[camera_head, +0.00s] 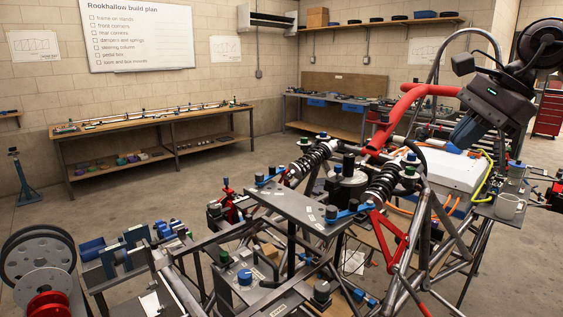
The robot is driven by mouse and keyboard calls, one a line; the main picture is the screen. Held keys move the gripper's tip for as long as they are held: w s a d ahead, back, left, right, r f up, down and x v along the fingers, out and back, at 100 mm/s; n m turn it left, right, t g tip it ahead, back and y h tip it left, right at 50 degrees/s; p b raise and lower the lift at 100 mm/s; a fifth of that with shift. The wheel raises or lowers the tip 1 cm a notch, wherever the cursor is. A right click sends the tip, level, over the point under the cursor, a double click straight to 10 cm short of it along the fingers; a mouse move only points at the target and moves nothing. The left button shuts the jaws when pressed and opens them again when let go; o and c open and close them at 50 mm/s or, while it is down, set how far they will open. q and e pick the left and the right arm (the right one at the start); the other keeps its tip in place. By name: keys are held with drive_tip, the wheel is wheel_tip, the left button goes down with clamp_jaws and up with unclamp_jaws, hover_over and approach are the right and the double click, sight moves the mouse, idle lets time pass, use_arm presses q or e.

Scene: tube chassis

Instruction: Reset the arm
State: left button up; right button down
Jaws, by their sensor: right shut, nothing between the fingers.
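My right gripper (461,138) is at the upper right, with a dark body and blue fingers pointing down and to the left. Its fingers are shut, with nothing seen between them. It hangs above the white box (452,170) on the right part of the tube chassis (345,225). The picture does not show clearly whether the fingertips touch the box. My left gripper is not in view.
A red padded tube (413,92) rises left of the gripper. Yellow and orange cables run beside the white box. A long workbench (150,122) stands at the back left, with open floor before it.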

drive_tip(key=w+a+r+m+t+y, duration=0.1)
drive_tip(key=w+a+r+m+y, duration=0.1)
drive_tip(key=a+m+y, duration=0.4)
drive_tip(key=w+a+r+m+t+y, duration=0.1)
drive_tip(key=w+a+m+t+y, duration=0.1)
drive_tip(key=a+m+y, duration=0.35)
drive_tip(key=w+f+m+t+h, duration=0.2)
drive_tip(key=f+m+t, duration=0.4)
drive_tip(key=f+m, duration=0.45)
drive_tip(key=w+f+m+t+h, duration=0.3)
drive_tip(key=f+m+t, duration=0.35)
drive_tip(key=m, duration=0.65)
drive_tip(key=s+d+f+m+g+h, duration=0.1)
drive_tip(key=s+f+m+h, duration=0.2)
drive_tip(key=f+m, duration=0.35)
drive_tip(key=s+d+f+m+g+h, duration=0.1)
drive_tip(key=s+d+f+m+h, duration=0.15)
drive_tip(key=f, duration=0.75)
drive_tip(key=s+d+f+m+g+h, duration=0.1)
drive_tip(key=s+f+m+h, duration=0.25)
drive_tip(key=f+m, duration=0.4)
drive_tip(key=s+f+m+g+h, duration=0.2)
drive_tip(key=s+f+m+g, duration=0.2)
drive_tip(key=s+f, duration=1.4)
drive_tip(key=s, duration=0.3)
drive_tip(key=shift+d+h, duration=0.35)
drive_tip(key=shift+d, duration=0.05)
drive_tip(key=shift+f, duration=0.1)
